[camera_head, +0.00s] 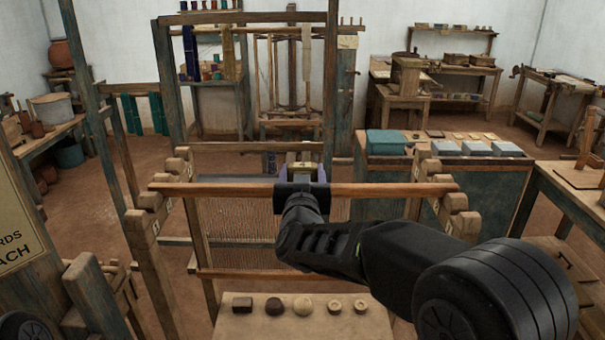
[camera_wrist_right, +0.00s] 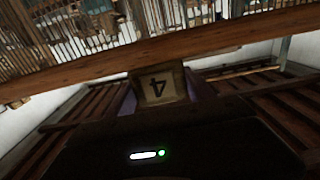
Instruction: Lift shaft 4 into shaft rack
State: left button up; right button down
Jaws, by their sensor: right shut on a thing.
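Shaft 4 has a long reddish-brown top bar (camera_head: 235,189), a lower bar (camera_head: 235,274) and thin heddles hanging between. The bar runs level across the middle of the head view. My right gripper (camera_head: 302,174) is shut at the bar's middle. In the right wrist view the bar (camera_wrist_right: 70,75) crosses at a slant, and a tag marked 4 (camera_wrist_right: 160,85) sits between the fingers. The shaft rack has stepped wooden arms at left (camera_head: 151,201) and right (camera_head: 453,202); the bar's ends lie over them, but I cannot tell whether they touch. My left gripper is out of view.
A pale board (camera_head: 305,322) with several small round and square pieces lies at the front. A dark cabinet (camera_head: 385,182) with a teal box (camera_head: 385,142) stands behind the right rack arm. Loom posts (camera_head: 168,85) rise behind the shaft. Bare floor shows at left.

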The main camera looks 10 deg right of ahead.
jog(key=shift+c, duration=1.4)
grip_release()
jog(key=shift+s, duration=0.1)
jog(key=shift+s+a, duration=0.1)
jog(key=shift+s, duration=0.2)
jog(key=b+v, duration=0.1)
jog(key=v, duration=0.6)
jog(key=shift+s, duration=0.1)
